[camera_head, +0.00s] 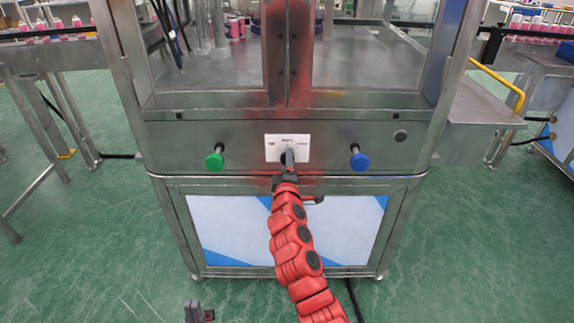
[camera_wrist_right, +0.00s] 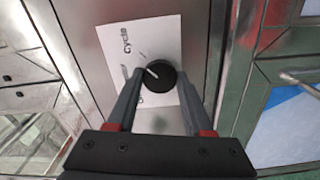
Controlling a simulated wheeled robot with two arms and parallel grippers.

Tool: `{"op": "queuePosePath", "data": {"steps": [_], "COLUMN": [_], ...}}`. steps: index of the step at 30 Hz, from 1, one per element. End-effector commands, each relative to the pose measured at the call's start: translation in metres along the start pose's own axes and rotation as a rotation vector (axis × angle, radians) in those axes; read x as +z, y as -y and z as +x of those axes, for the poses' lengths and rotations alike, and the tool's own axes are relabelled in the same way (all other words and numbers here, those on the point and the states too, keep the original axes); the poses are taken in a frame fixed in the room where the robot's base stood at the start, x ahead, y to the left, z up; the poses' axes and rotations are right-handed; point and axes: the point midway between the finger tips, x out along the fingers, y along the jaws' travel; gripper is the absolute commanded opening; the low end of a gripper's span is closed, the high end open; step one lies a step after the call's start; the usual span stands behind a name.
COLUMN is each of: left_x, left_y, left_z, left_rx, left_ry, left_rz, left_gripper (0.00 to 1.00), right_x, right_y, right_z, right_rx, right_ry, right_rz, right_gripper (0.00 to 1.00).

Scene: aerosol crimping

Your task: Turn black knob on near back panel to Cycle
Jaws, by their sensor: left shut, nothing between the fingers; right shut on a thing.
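The black knob (camera_wrist_right: 160,76) sits on a white label plate (camera_wrist_right: 168,35) printed "Cycle" (camera_wrist_right: 126,38). A second marking lower on the plate is partly hidden. The knob's white pointer line is tilted toward the upper left in the right wrist view. My right gripper (camera_wrist_right: 160,80) is shut on the knob, one finger on each side. In the head view the plate (camera_head: 300,150) is at the centre of the panel, and my right gripper (camera_head: 288,158) hides most of the knob. My left gripper (camera_head: 197,311) is shut and empty at the bottom edge, away from the panel.
A green button (camera_head: 214,161) stands out left of the plate and a blue button (camera_head: 360,161) right of it, on the metal panel (camera_head: 180,135). A glass-walled steel frame rises above. A side table (camera_head: 478,105) stands at the right. Green floor is open in front.

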Motion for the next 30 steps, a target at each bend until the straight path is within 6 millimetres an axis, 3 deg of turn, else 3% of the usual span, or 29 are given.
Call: {"op": "queuePosePath", "data": {"steps": [13, 14, 18, 30], "left_x": [0.0001, 0.0002, 0.0002, -0.0001], "left_y": [0.0, 0.0, 0.0, 0.0], "left_z": [-0.0007, -0.0007, -0.0007, 0.0006], "left_rx": [0.0, 0.0, 0.0, 0.0], "left_ry": [0.0, 0.0, 0.0, 0.0], "left_rz": [0.0, 0.0, 0.0, 0.0], "left_gripper": [0.0, 0.0, 0.0, 0.0], "right_x": [0.0005, 0.0005, 0.0003, -0.0002], "right_y": [0.0009, 0.0009, 0.0006, 0.0005], "right_z": [0.0, 0.0, 0.0, -0.0054], "right_rx": [-0.002, -0.002, -0.001, -0.001], "right_ry": [0.001, 0.001, 0.001, -0.001], "right_rz": [0.011, 0.011, 0.01, 0.009], "right_gripper": [0.0, 0.56, 0.81, 0.81]}}
